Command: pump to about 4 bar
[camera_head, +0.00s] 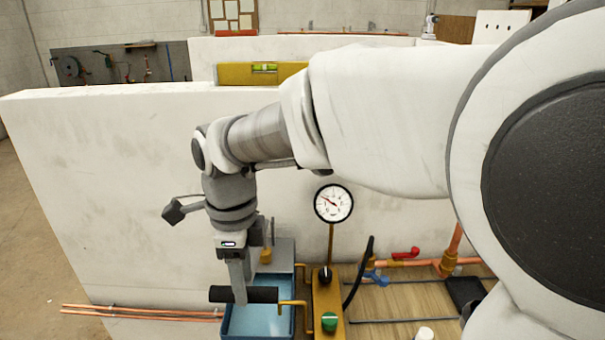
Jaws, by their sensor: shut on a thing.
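My gripper (238,288) points down at the middle bottom of the view and is shut on the black pump handle (262,294), which lies level. A brass crank rod (293,303) runs from the handle to the brass pump body (327,300). The handle is over the blue water tank (233,321). The round white pressure gauge (333,203) stands on a brass stem above the pump. Its red needle points to the upper left; the numbers are too small to read. A green knob (329,321) sits on the pump body.
A black hose (358,272) rises right of the pump. Copper pipe (420,264) with a red-handled valve (405,253) and a blue-handled valve (376,278) lies further right. A white partition wall (110,180) stands close behind. Copper pipes (140,312) run along the lower left.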

